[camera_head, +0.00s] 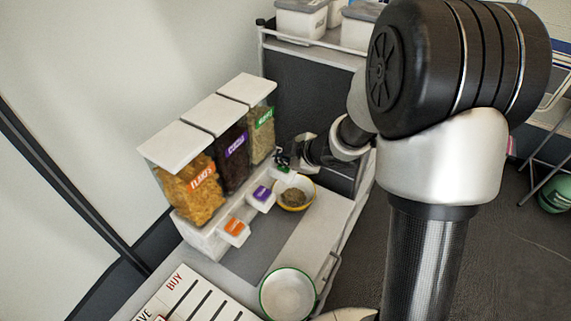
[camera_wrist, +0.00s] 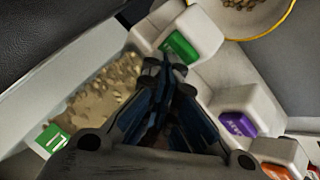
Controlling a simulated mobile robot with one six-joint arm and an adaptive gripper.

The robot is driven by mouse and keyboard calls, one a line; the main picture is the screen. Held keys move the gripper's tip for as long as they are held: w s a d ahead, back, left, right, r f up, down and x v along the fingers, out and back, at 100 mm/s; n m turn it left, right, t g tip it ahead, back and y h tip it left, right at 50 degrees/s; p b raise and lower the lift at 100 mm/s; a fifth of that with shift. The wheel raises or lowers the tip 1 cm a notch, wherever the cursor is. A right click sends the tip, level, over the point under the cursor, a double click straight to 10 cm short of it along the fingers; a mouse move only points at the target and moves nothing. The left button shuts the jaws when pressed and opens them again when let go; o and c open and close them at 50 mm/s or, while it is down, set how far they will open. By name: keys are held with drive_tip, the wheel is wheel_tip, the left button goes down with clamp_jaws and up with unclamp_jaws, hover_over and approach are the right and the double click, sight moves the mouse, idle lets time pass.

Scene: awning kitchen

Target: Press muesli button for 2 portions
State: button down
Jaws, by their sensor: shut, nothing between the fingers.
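The cereal dispenser (camera_head: 206,127) has three clear bins with orange, purple and green labels. The green-labelled bin (camera_head: 261,130) is farthest back and holds a light brown mix; its label is too small to read surely. The green button (camera_wrist: 180,47) sits on the spout below it, and shows small in the head view (camera_head: 282,169). My gripper (camera_wrist: 166,68) is shut and empty, its fingertips right at the green button's edge; I cannot tell whether they touch it. It also shows in the head view (camera_head: 283,160). A yellow-rimmed bowl (camera_head: 309,201) by that spout holds some brown cereal.
The purple button (camera_head: 262,194) and orange button (camera_head: 235,227) stand nearer along the dispenser. A green-rimmed empty bowl (camera_head: 288,294) and a lettered board (camera_head: 185,298) are at the counter's front. White tubs (camera_head: 300,18) stand on the shelf behind.

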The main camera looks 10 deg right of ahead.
sight(284, 167)
drive_tip(key=shift+f, duration=0.2)
drive_tip(key=shift+r, duration=0.1)
drive_tip(key=shift+r+p, duration=0.9)
drive_tip(key=shift+p, duration=0.15)
wheel_tip(284, 167, up, 5)
drive_tip(key=p, duration=0.5)
idle(0.6)
